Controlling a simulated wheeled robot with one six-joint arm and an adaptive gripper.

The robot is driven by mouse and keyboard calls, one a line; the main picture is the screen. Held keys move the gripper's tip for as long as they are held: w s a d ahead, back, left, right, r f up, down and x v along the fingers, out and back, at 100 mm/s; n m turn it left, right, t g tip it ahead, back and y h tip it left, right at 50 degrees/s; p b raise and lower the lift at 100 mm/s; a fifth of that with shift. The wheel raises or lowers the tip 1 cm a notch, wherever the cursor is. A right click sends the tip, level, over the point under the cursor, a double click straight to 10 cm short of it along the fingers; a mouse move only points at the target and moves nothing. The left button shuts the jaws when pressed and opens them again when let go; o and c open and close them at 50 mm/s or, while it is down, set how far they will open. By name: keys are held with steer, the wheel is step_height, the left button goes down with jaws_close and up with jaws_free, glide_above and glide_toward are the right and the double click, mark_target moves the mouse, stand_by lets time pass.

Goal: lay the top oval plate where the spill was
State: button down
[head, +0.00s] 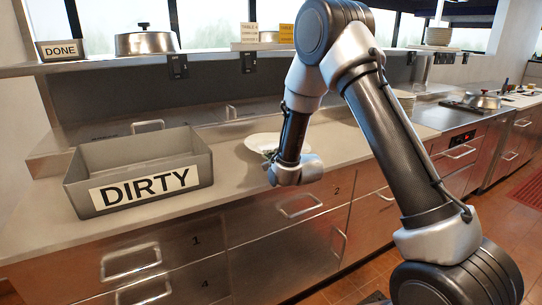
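A white plate (258,142) lies on the steel counter to the right of the DIRTY bin, partly hidden by my wrist. Small dark and greenish bits show at its near edge; I cannot tell whether they are food or part of my gripper. The wrist end of my arm (297,172) is low over the counter, in front of this plate. My gripper's fingers cannot be made out behind the wrist. A stack of pale plates (405,98) stands farther right on the counter, partly behind my arm; its shape is unclear. No spill can be made out.
A grey bin marked DIRTY (78,200) stands on the left of the counter. A pan and lid (484,100) are at far right.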

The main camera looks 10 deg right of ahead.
steer(key=shift+f, duration=0.45)
stand_by(0.3)
steer(key=c, duration=1.6)
jaws_free()
steer(key=shift+o, duration=0.2)
steer(key=shift+f, duration=0.1)
steer(key=shift+s+f, duration=0.1)
steer(key=shift+s, duration=0.1)
steer(key=v, duration=1.1)
steer(key=s+d+r+n+g+h, duration=0.3)
steer(key=s+d+r+n+g, duration=0.2)
steer(key=s+d+r+n, duration=0.55)
steer(key=s+d+r+n+g, duration=0.1)
steer(key=s+d+n, duration=0.1)
steer(key=s, duration=0.6)
steer(key=s+d+r+n+g, duration=0.2)
steer(key=s+n, duration=0.1)
steer(key=s, duration=0.5)
steer(key=s+d+r+n+g+h, duration=0.1)
steer(key=s+d+r+n+g, duration=0.1)
steer(key=s, duration=0.6)
steer(key=shift+s, duration=0.35)
